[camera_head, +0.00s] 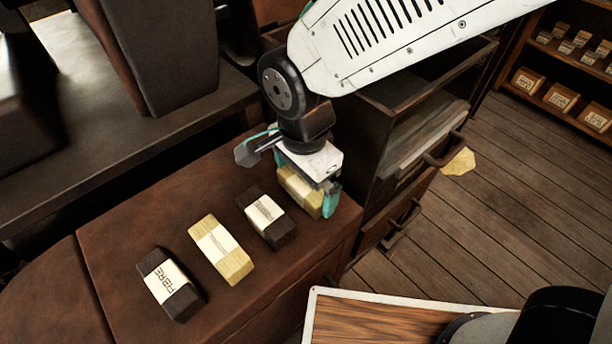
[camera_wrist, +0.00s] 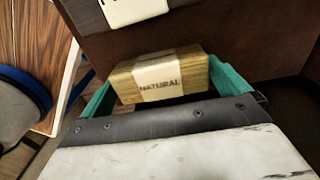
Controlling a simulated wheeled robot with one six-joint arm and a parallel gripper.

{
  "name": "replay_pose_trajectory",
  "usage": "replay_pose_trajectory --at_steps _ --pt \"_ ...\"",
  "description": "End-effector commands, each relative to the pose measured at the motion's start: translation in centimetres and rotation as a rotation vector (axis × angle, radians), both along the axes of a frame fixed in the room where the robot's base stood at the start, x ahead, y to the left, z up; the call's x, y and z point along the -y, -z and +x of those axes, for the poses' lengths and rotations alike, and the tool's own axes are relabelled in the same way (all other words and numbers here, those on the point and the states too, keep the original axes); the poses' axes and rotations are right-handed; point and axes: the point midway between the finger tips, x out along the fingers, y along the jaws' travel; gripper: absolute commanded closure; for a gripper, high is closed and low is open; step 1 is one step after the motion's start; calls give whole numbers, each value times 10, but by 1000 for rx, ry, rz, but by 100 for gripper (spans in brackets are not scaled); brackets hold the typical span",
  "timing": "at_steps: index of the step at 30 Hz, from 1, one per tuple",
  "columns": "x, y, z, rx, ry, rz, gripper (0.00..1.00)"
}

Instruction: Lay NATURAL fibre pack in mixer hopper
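The NATURAL fibre pack (camera_head: 299,190) is a yellowish block with a pale paper band, at the right end of a row of packs on the brown bench. My gripper (camera_head: 305,178) is down at it, one teal finger at each end. In the wrist view the pack (camera_wrist: 160,78) fills the space between the fingers (camera_wrist: 163,80), and its band reads NATURAL. The fingers are close against its ends; whether they press on it I cannot tell. It appears at about bench height. I cannot make out the mixer hopper.
A dark pack (camera_head: 267,217), a yellow pack (camera_head: 221,249) and a dark pack labelled FIBRE (camera_head: 170,284) lie left of my gripper. A dark cabinet with drawers (camera_head: 408,180) stands close on the right. Large dark machinery (camera_head: 160,50) stands behind.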

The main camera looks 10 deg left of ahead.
Motion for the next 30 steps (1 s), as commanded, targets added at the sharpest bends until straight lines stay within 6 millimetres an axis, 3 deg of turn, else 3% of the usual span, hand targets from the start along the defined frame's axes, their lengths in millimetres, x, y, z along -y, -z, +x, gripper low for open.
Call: replay_pose_trajectory --at_steps 1,3,14,24,30 --pt "0 0 0 0 1 0 14" --pt "0 0 0 0 1 0 29" --pt "-1 -8 1 2 1 2 33" --pt "-1 -72 1 3 1 4 33" --pt "0 -96 0 1 1 1 33"
